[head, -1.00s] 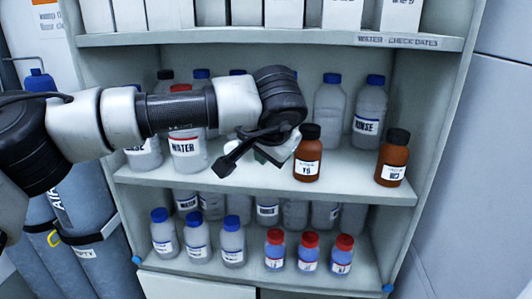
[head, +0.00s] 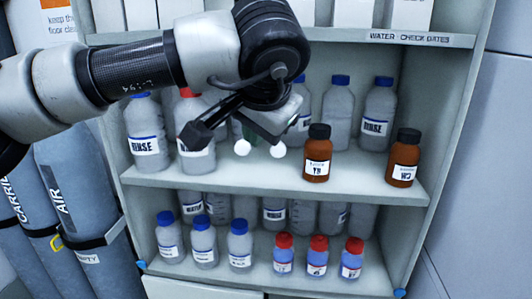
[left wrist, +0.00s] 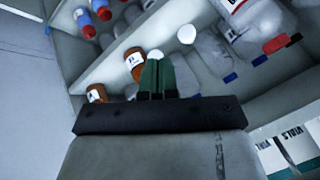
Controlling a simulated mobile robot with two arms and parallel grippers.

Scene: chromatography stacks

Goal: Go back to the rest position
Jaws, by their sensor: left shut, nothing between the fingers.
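My left arm comes in from the left in the head view and reaches across in front of the shelf unit. My left gripper (head: 250,132) points toward the middle shelf and is partly hidden by my wrist. In the left wrist view its green fingers (left wrist: 158,76) are together, with nothing held. The shelf (head: 225,178) with several bottles lies beyond it. My right gripper is in neither view.
Brown bottles (head: 317,153) (head: 404,158) stand right of my gripper; grey bottles (head: 378,115) stand behind. Red-capped bottles (head: 318,256) stand on the lower shelf. Gas cylinders (head: 80,180) stand at left. White round spots show below my gripper; their nature is unclear.

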